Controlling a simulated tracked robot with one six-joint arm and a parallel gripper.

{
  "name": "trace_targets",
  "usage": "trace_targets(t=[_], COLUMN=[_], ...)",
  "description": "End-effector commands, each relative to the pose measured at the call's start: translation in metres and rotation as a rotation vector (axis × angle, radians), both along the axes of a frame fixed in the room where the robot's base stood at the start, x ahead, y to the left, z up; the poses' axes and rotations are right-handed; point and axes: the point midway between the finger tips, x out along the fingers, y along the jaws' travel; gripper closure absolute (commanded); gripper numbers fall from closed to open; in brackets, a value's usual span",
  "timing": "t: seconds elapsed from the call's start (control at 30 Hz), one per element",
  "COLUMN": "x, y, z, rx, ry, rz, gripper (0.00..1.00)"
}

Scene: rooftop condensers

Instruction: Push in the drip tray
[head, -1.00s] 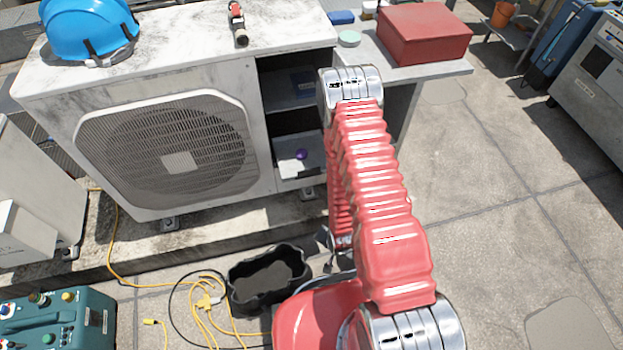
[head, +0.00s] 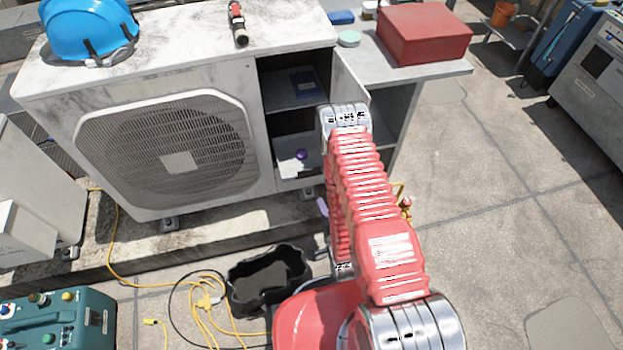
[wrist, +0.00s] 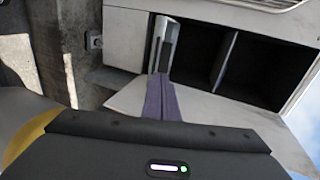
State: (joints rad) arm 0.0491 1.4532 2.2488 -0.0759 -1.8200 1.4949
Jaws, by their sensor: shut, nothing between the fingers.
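The drip tray (head: 291,167) is a pale, shallow tray in the lower compartment of the condenser's open bay. A small purple item (head: 300,154) lies in it. In the wrist view the tray's front (wrist: 165,45), with a dark strip on it, shows at the mouth of the compartment. My gripper (wrist: 161,76) has its purple fingers together and empty, pointing at the tray's front. I cannot tell whether the tips touch it. In the head view my red arm hides most of the gripper; a bit of purple finger (head: 322,207) shows left of the arm.
The condenser (head: 165,155) has an open door (head: 349,82) right of the bay. A dark blue item (head: 304,84) lies in the upper compartment. A black bin (head: 268,280) and yellow cables (head: 207,300) lie on the floor in front. The floor to the right is clear.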

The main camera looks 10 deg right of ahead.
Motion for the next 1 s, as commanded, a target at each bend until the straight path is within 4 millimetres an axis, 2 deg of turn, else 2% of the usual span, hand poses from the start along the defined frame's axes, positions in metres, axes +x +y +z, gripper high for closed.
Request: trace_targets(t=[0.4,0.57,0.77,1.0], x=[0.001,0.007,0.029,0.064], y=[0.000,0.000,0.001,0.002], z=[0.001,-0.001,-0.007,-0.018], rx=[0.034,0.033,0.033,0.033], ry=[-0.005,-0.006,-0.007,-0.008], rz=[-0.010,-0.010,-0.010,-0.010], gripper=[1.00,1.00,1.00,1.00])
